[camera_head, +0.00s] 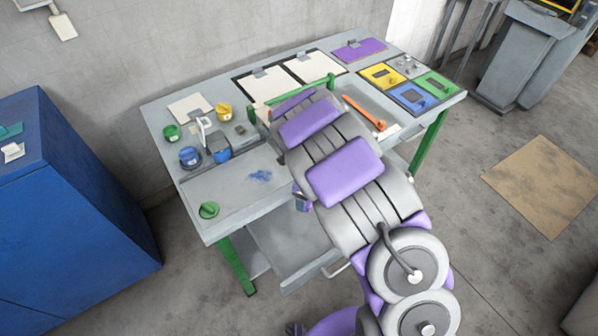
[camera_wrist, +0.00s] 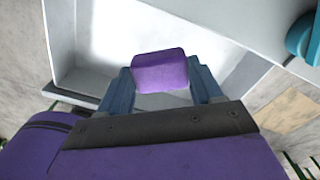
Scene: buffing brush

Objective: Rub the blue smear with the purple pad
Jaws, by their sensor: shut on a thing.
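The blue smear (camera_head: 260,175) is a small patch on the light grey panel (camera_head: 225,188) at the front left of the workbench in the head view. In the wrist view, my gripper (camera_wrist: 161,82) is shut on the purple pad (camera_wrist: 160,68), a rounded block held between two blue-grey fingers. In the head view my gripper (camera_head: 302,200) shows only in part beside my arm, near the bench's front edge, to the right of and below the smear. The pad looks apart from the smear. My arm covers the middle of the bench.
Jars, including a blue jar (camera_head: 190,157) and a yellow jar (camera_head: 224,112), stand behind the panel. A blue cabinet (camera_head: 75,190) stands left.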

